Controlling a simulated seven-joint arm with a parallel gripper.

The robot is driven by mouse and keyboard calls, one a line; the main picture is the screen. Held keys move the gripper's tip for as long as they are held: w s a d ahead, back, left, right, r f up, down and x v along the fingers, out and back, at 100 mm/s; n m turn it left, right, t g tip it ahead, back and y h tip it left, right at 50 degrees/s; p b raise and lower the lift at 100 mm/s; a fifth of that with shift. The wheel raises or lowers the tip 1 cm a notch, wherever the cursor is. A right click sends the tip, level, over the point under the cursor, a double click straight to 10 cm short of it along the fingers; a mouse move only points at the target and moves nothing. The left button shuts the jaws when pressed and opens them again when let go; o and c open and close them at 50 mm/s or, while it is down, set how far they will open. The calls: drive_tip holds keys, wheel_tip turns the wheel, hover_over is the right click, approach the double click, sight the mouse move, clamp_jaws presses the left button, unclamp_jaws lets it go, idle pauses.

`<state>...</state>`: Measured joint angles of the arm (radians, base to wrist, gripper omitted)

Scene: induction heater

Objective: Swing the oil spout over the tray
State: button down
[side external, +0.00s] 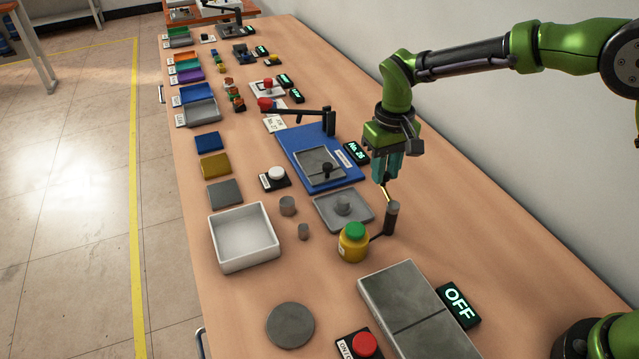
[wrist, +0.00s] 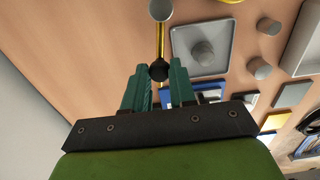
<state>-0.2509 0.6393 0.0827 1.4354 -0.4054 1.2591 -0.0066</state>
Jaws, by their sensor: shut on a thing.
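The oil spout is a thin yellow rod (side external: 385,192) on top of a dark upright post (side external: 391,218), beside a yellow oil bottle with a green cap (side external: 353,242). In the wrist view the rod (wrist: 160,42) ends in a black knob (wrist: 159,71). My gripper (side external: 385,180) points down at the rod's free end and is shut on the knob; its teal fingers (wrist: 159,84) stand on either side of it. The grey square tray (side external: 322,208) holds a grey cylinder. In the wrist view the tray (wrist: 183,37) lies right of the rod, which is not over it.
A white open box (side external: 243,261), loose grey cylinders (side external: 288,206) and a grey disc (side external: 290,325) lie to the left. A blue plate fixture (side external: 290,147) with a black arm stands behind. A grey slab (side external: 413,308) and OFF display (side external: 458,302) are in front. Bare tabletop lies to the right.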

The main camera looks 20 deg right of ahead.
drive_tip(key=shift+s+a+r+n, duration=0.15)
drive_tip(key=shift+a+n, duration=0.65)
drive_tip(key=shift+n, duration=0.7)
drive_tip(key=shift+s+a+f+n, duration=0.15)
drive_tip(key=shift+a+n, duration=0.6)
drive_tip(key=shift+n, duration=0.75)
drive_tip(key=shift+s+a+r+n, duration=0.15)
drive_tip(key=shift+a+n, duration=0.65)
drive_tip(key=shift+n, duration=0.7)
drive_tip(key=c, duration=0.9)
unclamp_jaws()
wheel_tip(320, 180, up, 17)
drive_tip(key=shift+f, duration=0.15)
